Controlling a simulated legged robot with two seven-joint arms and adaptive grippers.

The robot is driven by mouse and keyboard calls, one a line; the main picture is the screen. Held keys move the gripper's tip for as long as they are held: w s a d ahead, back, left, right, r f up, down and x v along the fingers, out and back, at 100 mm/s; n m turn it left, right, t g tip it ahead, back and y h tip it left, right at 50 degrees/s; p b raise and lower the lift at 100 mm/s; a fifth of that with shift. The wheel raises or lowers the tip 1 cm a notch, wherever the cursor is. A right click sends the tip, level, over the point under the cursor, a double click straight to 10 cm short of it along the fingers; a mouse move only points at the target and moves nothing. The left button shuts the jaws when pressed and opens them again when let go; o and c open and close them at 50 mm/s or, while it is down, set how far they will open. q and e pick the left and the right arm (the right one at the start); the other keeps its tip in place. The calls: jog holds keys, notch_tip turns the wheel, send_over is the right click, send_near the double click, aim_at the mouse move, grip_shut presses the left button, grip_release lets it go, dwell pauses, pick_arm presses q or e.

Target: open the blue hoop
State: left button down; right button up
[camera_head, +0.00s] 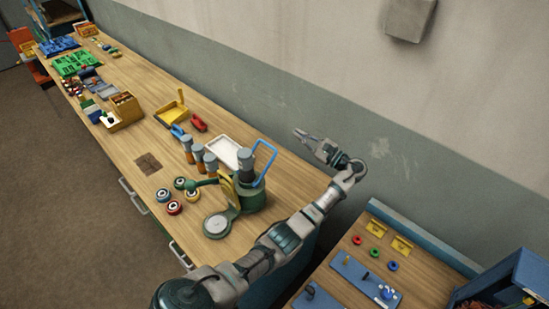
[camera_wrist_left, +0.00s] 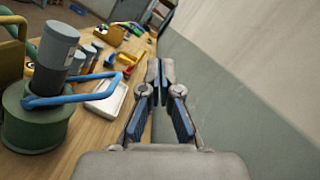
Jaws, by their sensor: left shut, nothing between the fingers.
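The blue hoop (camera_head: 273,157) is a bent bar on a round green device (camera_head: 250,194) with a grey cylinder at its top. In the left wrist view the hoop (camera_wrist_left: 85,97) reaches out from the device around the grey cylinder (camera_wrist_left: 56,48). My left gripper (camera_head: 299,133) is to the right of the hoop, beside the wall and apart from it. Its fingers (camera_wrist_left: 160,68) are closed together with nothing between them. My right gripper is not in view.
A white tray (camera_head: 229,147) and several grey-topped bottles stand close behind the device. A round grey plate (camera_head: 216,225) lies in front of it. The wall (camera_head: 300,100) runs close along the table's far side. A second table (camera_head: 420,282) stands at the lower right.

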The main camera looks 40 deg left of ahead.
pick_arm(q)
notch_tip(320, 180, down, 18)
jog(key=r+b, duration=0.1)
jog(key=b, duration=1.2)
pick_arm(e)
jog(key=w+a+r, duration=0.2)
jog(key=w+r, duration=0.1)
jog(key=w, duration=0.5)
pick_arm(q)
jog(key=s+a+r+p, duration=0.1)
jog(key=a+r, duration=0.4)
jog(key=a, duration=0.5)
jog(key=shift+s+m+p, duration=0.4)
jog(key=shift+p, duration=0.15)
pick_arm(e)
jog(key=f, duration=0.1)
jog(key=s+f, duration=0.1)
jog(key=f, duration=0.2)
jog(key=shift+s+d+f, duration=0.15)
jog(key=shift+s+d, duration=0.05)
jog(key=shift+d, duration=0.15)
pick_arm(q)
jog(key=shift+r, duration=0.1)
